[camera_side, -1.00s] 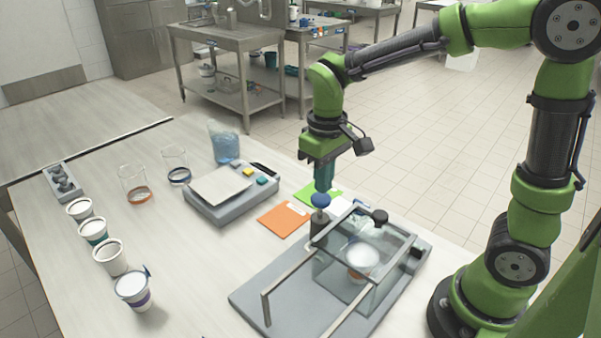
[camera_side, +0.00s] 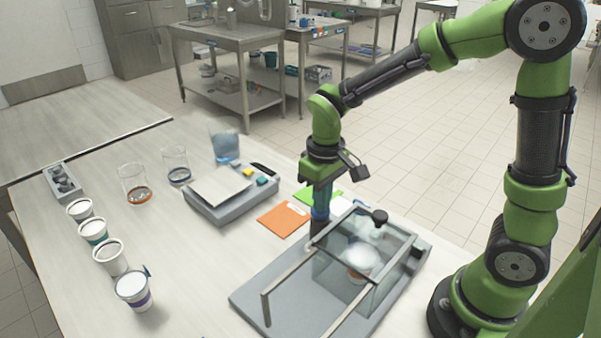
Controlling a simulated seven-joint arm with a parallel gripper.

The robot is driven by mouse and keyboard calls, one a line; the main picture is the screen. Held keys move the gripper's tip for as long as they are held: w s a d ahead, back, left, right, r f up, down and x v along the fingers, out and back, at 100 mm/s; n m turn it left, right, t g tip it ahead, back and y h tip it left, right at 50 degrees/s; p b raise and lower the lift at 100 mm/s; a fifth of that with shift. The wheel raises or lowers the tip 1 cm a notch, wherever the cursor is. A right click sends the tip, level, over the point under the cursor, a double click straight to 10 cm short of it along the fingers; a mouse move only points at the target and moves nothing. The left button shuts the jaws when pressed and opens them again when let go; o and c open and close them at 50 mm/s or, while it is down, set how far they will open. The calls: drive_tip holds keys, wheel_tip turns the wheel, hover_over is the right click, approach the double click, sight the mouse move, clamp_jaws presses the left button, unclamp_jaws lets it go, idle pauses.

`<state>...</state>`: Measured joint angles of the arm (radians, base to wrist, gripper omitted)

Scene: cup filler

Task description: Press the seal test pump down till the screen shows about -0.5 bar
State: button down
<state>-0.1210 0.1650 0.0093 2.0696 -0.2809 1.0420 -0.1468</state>
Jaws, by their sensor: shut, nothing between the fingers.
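A clear chamber (camera_side: 335,268) on the base holds a white cup (camera_side: 361,262). I cannot make out a screen or a pressure reading in this view.
A scale (camera_side: 232,205) stands left of the tester, with orange card (camera_side: 284,219) between. Several cups, with one at the front (camera_side: 133,291), line the table's left side. Two clear beakers, one nearer (camera_side: 133,183), stand behind them. The front middle of the table is clear.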

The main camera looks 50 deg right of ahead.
drive_tip(key=shift+s+f, duration=0.1)
drive_tip(key=shift+f, duration=0.05)
wheel_tip(320, 180, up, 14)
idle(0.5)
drive_tip(key=c, duration=1.8)
unclamp_jaws()
drive_tip(key=shift+c, duration=0.2)
